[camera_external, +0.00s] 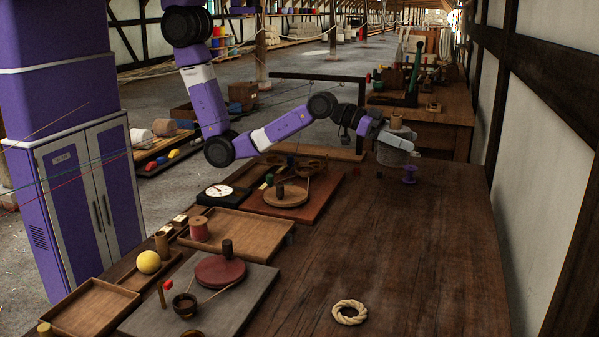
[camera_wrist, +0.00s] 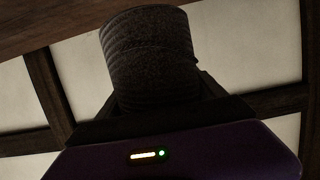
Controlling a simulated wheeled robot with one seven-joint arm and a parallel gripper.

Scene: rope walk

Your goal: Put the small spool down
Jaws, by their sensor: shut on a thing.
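My gripper (camera_external: 392,143) is shut at the far end of the long table, reaching in level from the left. Between its jaws is the small spool (camera_external: 396,150), which shows as a grey wound body. A tan piece (camera_external: 396,121) shows above it; I cannot tell if it is the spool's end. In the wrist view the spool (camera_wrist: 150,60) is a dark, ribbed, roughly upright cylinder beyond the purple hand. The fingertips are hidden there. Whether the spool's underside touches the table is not clear.
The near right tabletop (camera_external: 400,240) is mostly clear, with a rope ring (camera_external: 349,312) at the front. Trays, a red spool (camera_external: 199,228) and a dial (camera_external: 219,191) line the left side.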

